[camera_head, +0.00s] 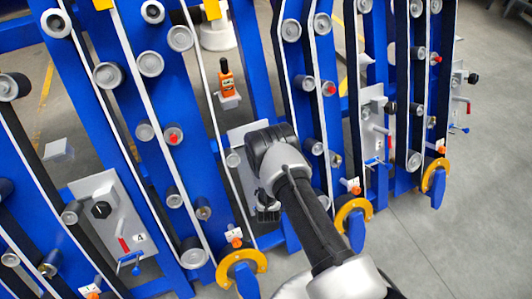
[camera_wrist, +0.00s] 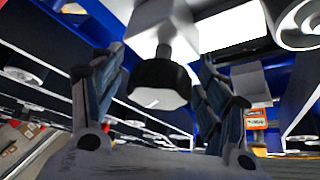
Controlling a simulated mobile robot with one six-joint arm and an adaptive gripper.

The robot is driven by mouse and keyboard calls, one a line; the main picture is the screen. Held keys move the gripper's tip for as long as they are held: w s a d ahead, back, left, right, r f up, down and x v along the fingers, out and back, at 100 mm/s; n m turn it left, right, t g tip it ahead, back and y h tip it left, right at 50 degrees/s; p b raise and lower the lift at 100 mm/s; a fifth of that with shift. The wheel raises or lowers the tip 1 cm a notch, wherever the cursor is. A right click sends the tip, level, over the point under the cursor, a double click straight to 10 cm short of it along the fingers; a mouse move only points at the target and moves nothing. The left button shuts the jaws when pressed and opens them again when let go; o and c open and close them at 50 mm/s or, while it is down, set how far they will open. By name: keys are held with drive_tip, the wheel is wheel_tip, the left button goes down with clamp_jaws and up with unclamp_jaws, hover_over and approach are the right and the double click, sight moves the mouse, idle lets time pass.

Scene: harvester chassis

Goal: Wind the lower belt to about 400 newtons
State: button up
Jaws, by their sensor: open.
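In the wrist view a black knob (camera_wrist: 158,85) with a white mark on its face sits on a grey shaft. My gripper (camera_wrist: 160,98) is open, with one finger on each side of the knob; I see no clear contact. In the head view my gripper (camera_head: 267,211) is low in front of a grey plate on the middle blue frame; my arm hides most of that plate and its knob. An orange handheld device (camera_head: 226,80) stands on a small shelf above; it also shows in the wrist view (camera_wrist: 256,120). I cannot tell which belt is the lower one.
Blue frames carry several rollers and belts. A left plate (camera_head: 113,215) has a black knob, a red lever and a blue handle; a similar right plate (camera_head: 374,130) stands across. Yellow hooks (camera_head: 242,264) (camera_head: 352,208) jut out at the frame feet. Grey floor is free at right.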

drive_tip(key=s+r, duration=0.1)
drive_tip(key=s, duration=1.1)
drive_tip(key=shift+r, duration=0.25)
drive_tip(key=shift+w, duration=0.1)
drive_tip(key=w+r+g, duration=0.4)
drive_tip(key=w+r, duration=0.5)
drive_tip(key=r, duration=0.4)
drive_tip(key=s+d+r+n+g+y, duration=0.15)
drive_tip(key=s+r, duration=0.25)
drive_tip(key=r, duration=0.9)
drive_tip(key=s+d+r+n+g, duration=0.4)
drive_tip(key=s+d+r, duration=0.2)
drive_tip(key=s+r, duration=0.45)
drive_tip(key=s+d+r+n+g+h, duration=0.1)
drive_tip(key=s+d, duration=0.1)
drive_tip(key=s, duration=0.8)
drive_tip(key=s+d+n+g, duration=0.1)
drive_tip(key=s+d, duration=0.2)
drive_tip(key=s, duration=0.8)
drive_tip(key=shift+d+r+h, duration=0.25)
drive_tip(key=shift+r+h, duration=0.1)
drive_tip(key=shift+r, duration=0.05)
